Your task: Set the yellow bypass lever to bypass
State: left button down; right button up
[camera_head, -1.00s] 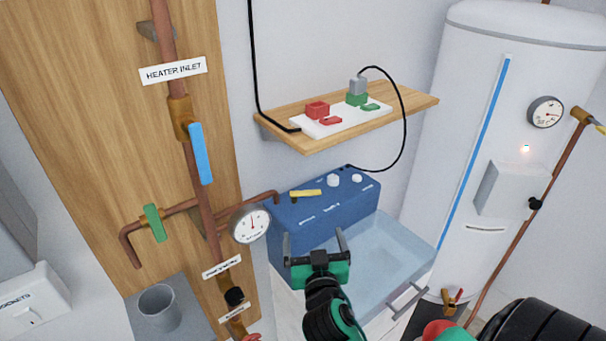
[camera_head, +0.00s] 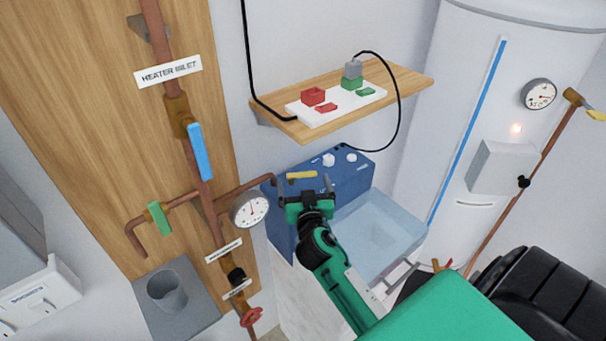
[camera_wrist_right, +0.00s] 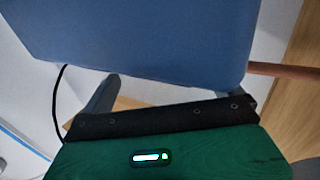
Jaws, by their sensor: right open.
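The yellow bypass lever (camera_head: 301,175) is a short bar lying roughly level on the blue unit (camera_head: 348,181), near the unit's left side and below two white knobs (camera_head: 329,160). My right gripper (camera_head: 304,186) is open, with its two fingers at either side of the lever's lower edge in the head view. Whether the fingers touch the lever or stand short of it, I cannot tell. In the right wrist view the blue unit (camera_wrist_right: 140,40) fills the upper part close beyond the jaws; the lever does not show there. My left gripper is not in view.
A round gauge (camera_head: 249,209) and copper pipes stand left of the unit. A wooden shelf (camera_head: 405,84) with a power strip hangs above it.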

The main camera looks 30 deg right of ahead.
jog(key=shift+x, duration=0.75)
jog(key=shift+w, duration=0.15)
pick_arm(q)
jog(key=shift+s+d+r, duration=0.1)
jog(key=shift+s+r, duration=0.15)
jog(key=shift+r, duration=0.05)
pick_arm(e)
jog(key=c, duration=1.4)
jog(key=shift+f, duration=0.15)
jog(key=m+g+h+b, duration=0.1)
jog(key=b, duration=0.2)
jog(key=m+g+h+b, duration=0.1)
jog(key=h+b, duration=0.1)
jog(key=b, duration=0.1)
jog(key=shift+a+m+h, duration=0.3)
jog(key=shift+a, duration=0.1)
pick_arm(q)
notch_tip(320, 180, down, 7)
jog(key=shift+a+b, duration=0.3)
jog(key=shift+b, duration=0.05)
pick_arm(e)
jog(key=shift+g, duration=0.3)
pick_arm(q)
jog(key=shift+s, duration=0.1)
